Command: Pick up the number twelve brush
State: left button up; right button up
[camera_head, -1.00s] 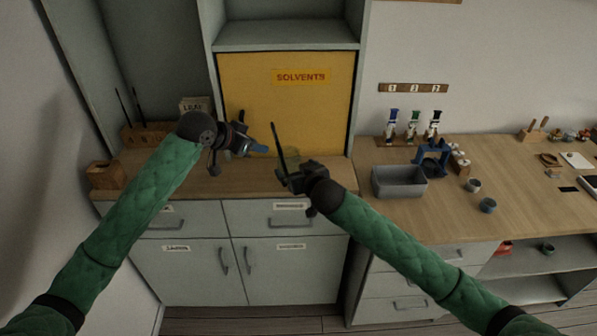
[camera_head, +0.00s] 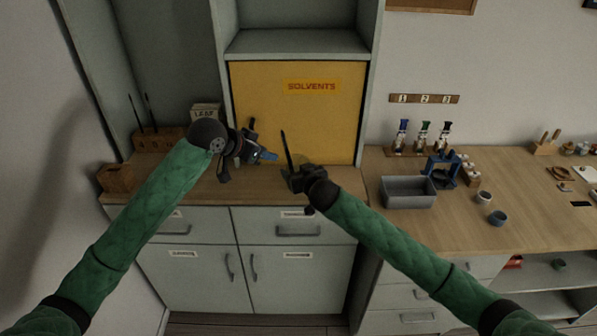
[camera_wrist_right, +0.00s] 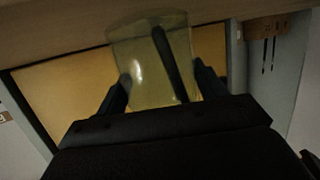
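A thin dark stick that looks like a brush (camera_head: 287,148) stands tilted in front of the yellow cabinet, by my right gripper (camera_head: 291,178). The right wrist view shows the dark stick (camera_wrist_right: 168,62) inside a clear yellowish jar (camera_wrist_right: 140,60). My right gripper (camera_wrist_right: 163,90) has its fingers apart, one to each side of the jar; whether they touch it I cannot tell. No number can be read on the stick. My left gripper (camera_head: 266,156) points right above the counter, with a blue part at its tip; its fingers are too small to judge.
A wooden block (camera_head: 160,138) with two dark sticks stands at the back left, with a small wooden box (camera_head: 116,178) nearer. The yellow solvents cabinet (camera_head: 300,120) is close behind both grippers. A grey bin (camera_head: 408,194) and small cups stand on the right bench.

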jog(key=c, duration=0.7)
jog(key=shift+o, duration=0.2)
